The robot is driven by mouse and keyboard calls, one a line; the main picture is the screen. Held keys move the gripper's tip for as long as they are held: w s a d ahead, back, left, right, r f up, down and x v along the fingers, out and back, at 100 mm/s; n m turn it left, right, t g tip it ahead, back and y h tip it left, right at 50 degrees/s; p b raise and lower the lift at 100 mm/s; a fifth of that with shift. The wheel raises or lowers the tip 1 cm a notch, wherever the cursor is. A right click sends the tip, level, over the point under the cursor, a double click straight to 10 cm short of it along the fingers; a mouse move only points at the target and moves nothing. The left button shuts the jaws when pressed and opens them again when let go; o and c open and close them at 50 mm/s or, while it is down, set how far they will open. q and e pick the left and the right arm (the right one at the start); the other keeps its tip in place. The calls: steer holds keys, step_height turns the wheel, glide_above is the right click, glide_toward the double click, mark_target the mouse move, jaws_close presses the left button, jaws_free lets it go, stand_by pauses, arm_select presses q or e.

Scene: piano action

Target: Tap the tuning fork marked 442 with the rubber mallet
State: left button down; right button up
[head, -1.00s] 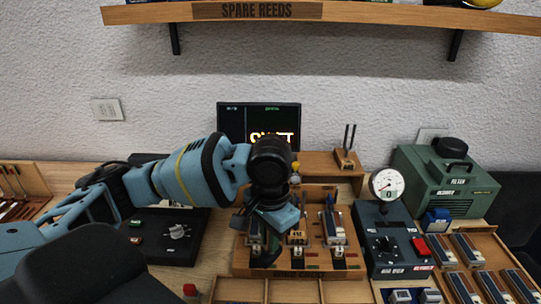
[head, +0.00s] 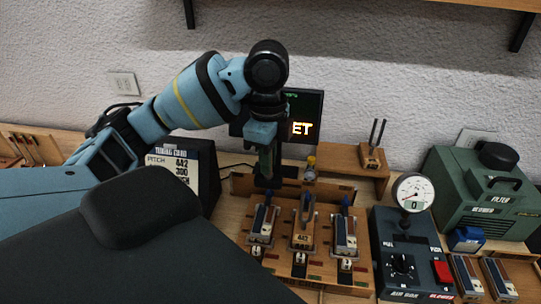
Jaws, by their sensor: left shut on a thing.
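Another two-pronged fork (head: 376,134) stands on a wooden block (head: 372,157) on the raised shelf at the back. My right gripper is out of view.
Reed blocks sit left (head: 263,222) and right (head: 345,230) of the middle fork. A screen (head: 305,110) stands behind my gripper, a pitch card (head: 172,170) to the left. A gauge box (head: 405,262) and green machine (head: 470,190) fill the right side.

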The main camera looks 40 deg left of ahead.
mark_target(271, 176)
arm_select(q)
steer(key=shift+w+d+f, duration=0.25)
steer(key=shift+d+f, duration=0.05)
steer(key=shift+f, duration=0.55)
steer(key=shift+w+d+f, duration=0.2)
steer(key=shift+d+f, duration=0.15)
steer(key=shift+f, duration=0.45)
steer(key=shift+w+d+f, duration=0.25)
steer(key=shift+d+f, duration=0.05)
steer(key=shift+f, duration=0.55)
steer(key=shift+s+a, duration=0.5)
steer(key=shift+a, duration=0.25)
steer(key=shift+s+a+r, duration=0.2)
steer(key=shift+a+r, duration=0.1)
steer(key=shift+r, duration=0.55)
steer(key=shift+s+a+r, duration=0.15)
steer(key=shift+a+r, duration=0.1)
steer(key=shift+r, duration=0.55)
steer(key=shift+s+a+r, duration=0.2)
steer(key=shift+a+r, duration=0.1)
steer(key=shift+r, duration=0.55)
